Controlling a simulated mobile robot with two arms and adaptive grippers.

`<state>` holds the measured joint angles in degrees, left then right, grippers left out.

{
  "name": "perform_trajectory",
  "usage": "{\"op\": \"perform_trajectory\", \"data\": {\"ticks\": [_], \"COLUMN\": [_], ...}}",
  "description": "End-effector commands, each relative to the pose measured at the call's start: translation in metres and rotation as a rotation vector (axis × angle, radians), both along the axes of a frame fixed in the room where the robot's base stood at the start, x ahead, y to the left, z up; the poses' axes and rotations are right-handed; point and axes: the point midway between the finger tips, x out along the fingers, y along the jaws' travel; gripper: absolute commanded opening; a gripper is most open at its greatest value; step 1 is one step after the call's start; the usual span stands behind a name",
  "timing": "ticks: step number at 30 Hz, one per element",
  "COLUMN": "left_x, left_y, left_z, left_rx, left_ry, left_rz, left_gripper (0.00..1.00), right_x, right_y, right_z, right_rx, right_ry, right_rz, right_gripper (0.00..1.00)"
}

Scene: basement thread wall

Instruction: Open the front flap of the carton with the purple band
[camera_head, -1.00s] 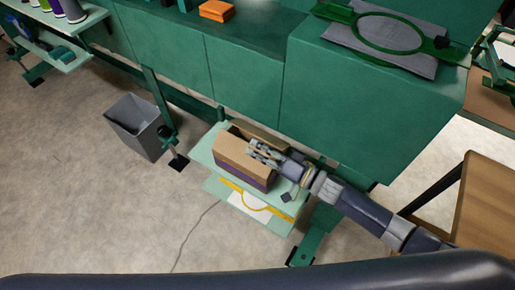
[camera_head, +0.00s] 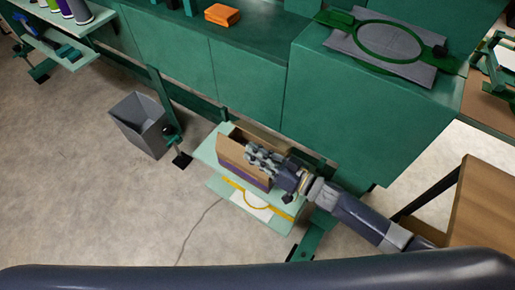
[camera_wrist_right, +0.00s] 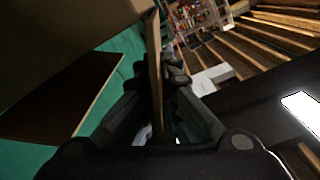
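The carton (camera_head: 243,179) with the purple band sits on a pale green shelf below the green cabinet in the head view. Its tan front flap (camera_head: 233,157) stands up along the near side, and the dark inside shows behind it. My right gripper (camera_head: 262,157) is at the flap's right part. In the wrist view the flap (camera_wrist_right: 155,65) shows edge-on between the two fingers of the right gripper (camera_wrist_right: 160,72), which look closed on it. The gripper hides part of the carton's right end. My left gripper is not in view.
A grey bin (camera_head: 140,124) stands on the floor to the left. The green cabinet (camera_head: 365,120) rises close behind the shelf (camera_head: 204,153). A wooden table (camera_head: 486,205) is at the right. Open floor lies in front of the shelf and to its left.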

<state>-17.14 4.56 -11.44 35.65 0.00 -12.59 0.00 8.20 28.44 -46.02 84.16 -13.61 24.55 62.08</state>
Motion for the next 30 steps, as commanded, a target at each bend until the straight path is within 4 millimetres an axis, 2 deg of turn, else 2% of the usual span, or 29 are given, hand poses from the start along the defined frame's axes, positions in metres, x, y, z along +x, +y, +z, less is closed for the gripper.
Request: {"op": "perform_trajectory", "data": {"ticks": [13, 30], "left_x": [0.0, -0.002], "left_y": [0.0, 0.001], "left_z": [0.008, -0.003], "left_rx": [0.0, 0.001], "left_ry": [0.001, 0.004], "left_rz": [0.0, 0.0], "left_gripper": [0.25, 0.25], "right_x": [-0.022, -0.047], "right_y": [0.016, 0.034], "right_z": [0.004, -0.008], "right_rx": [-0.251, -0.561], "right_ry": [-0.338, -0.761], "right_rz": [0.0, 0.001], "right_gripper": [0.0, 0.0]}}
